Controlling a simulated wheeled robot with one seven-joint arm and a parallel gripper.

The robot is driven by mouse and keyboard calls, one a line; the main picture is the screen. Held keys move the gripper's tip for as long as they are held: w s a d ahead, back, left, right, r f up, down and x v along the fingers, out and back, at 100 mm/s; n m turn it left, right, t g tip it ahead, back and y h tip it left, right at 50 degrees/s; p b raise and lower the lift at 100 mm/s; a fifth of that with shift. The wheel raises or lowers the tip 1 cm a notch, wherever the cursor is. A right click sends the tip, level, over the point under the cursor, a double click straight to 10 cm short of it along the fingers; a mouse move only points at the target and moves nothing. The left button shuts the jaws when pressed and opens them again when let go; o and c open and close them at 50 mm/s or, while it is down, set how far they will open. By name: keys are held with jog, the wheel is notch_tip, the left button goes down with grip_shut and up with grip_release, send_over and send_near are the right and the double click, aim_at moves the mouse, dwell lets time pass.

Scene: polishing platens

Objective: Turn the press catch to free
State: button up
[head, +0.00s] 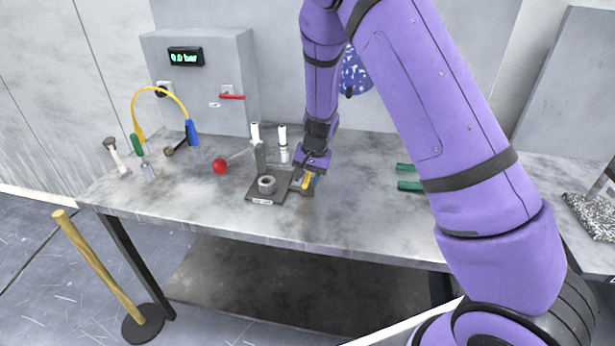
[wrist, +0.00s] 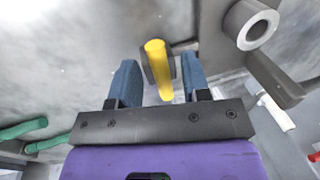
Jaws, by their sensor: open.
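The press (head: 259,160) stands on the table, with a dark base plate and a lever ending in a red ball (head: 219,166). The catch is a yellow bar (head: 307,183) at the right side of the press; it also shows in the wrist view (wrist: 158,65) on a small dark block. My gripper (head: 308,179) is over the catch, pointing down. In the wrist view its two blue fingers (wrist: 159,80) are open, one on each side of the yellow bar, with gaps visible on both sides. My wrist partly hides the catch in the head view.
A grey ring (head: 267,184) sits on the press base; it shows at upper right in the wrist view (wrist: 256,30). White-topped posts (head: 283,140) stand behind. Green-handled items (head: 408,186) lie to the right. A grey cabinet (head: 205,85) with a gauge stands at the back. The table front is clear.

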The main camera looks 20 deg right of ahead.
grip_shut()
jog(key=shift+d+n, duration=0.15)
jog(key=shift+n, duration=0.15)
jog(key=n, duration=0.1)
jog(key=d+n, duration=0.1)
jog(key=n, duration=0.1)
jog(key=n+g, duration=0.1)
jog(key=shift+s+d+n, duration=0.15)
jog(key=shift+d+n, duration=0.15)
jog(key=n, duration=0.1)
jog(key=d+n, duration=0.1)
jog(key=n, duration=0.1)
jog(key=shift+d+g, duration=0.1)
jog(key=shift+g, duration=0.2)
jog(key=shift+w+d+n+g, duration=0.15)
jog(key=shift+w+d+n, duration=0.1)
jog(key=shift+n, duration=0.65)
jog(key=shift+w+d+n+g, duration=0.1)
jog(key=shift+d+n+g, duration=0.1)
jog(key=shift+n, duration=0.7)
